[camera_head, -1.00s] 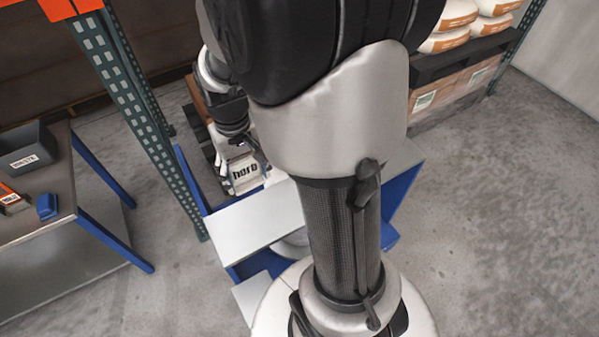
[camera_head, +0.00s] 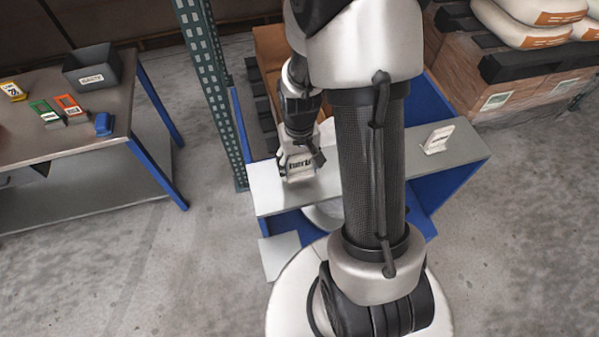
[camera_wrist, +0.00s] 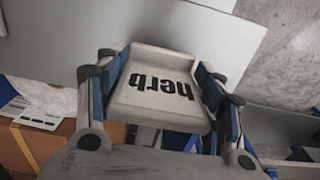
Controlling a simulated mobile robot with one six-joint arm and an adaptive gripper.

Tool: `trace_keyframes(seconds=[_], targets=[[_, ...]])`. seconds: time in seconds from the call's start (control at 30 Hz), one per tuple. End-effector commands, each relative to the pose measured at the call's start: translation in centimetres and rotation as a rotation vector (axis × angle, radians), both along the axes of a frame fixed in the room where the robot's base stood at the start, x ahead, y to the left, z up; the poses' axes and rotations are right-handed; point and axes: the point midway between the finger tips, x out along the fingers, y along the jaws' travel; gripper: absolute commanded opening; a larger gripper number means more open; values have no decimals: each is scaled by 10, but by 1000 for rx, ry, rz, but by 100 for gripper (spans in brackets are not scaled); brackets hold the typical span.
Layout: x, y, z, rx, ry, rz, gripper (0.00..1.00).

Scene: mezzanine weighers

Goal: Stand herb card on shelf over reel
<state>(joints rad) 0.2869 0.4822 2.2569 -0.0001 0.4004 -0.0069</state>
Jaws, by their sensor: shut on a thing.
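My gripper (camera_head: 301,158) is shut on the herb card (camera_head: 298,170), a white block-like card with the black word "herb". In the wrist view, the card (camera_wrist: 158,88) sits between the two blue-padded fingers, its lettering upside down. In the head view, the card is over the left part of the grey shelf (camera_head: 268,192). I cannot tell whether its base touches the board. A pale round thing (camera_head: 322,216), perhaps the reel, shows partly below the shelf's front edge; my arm hides the middle of the shelf.
Another white card (camera_head: 437,139) stands on the right part of the shelf. A green upright (camera_head: 213,80) rises close by on the left. A table (camera_head: 75,130) at left holds a dark bin (camera_head: 92,68) and several small cards. Sacks (camera_head: 540,12) and boxes (camera_head: 470,90) stand back right.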

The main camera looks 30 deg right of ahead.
Motion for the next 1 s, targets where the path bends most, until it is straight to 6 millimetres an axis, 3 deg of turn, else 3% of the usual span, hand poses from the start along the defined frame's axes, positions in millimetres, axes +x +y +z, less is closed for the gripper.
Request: trace_keyframes(seconds=[0.23,0.63,0.67,0.93,1.0], targets=[[-1,0,-37,1,4,0,38],[-1,0,-42,1,2,0,38],[-1,0,-41,1,2,0,64],[0,0,-40,1,2,0,82],[0,0,-40,1,2,0,82]])
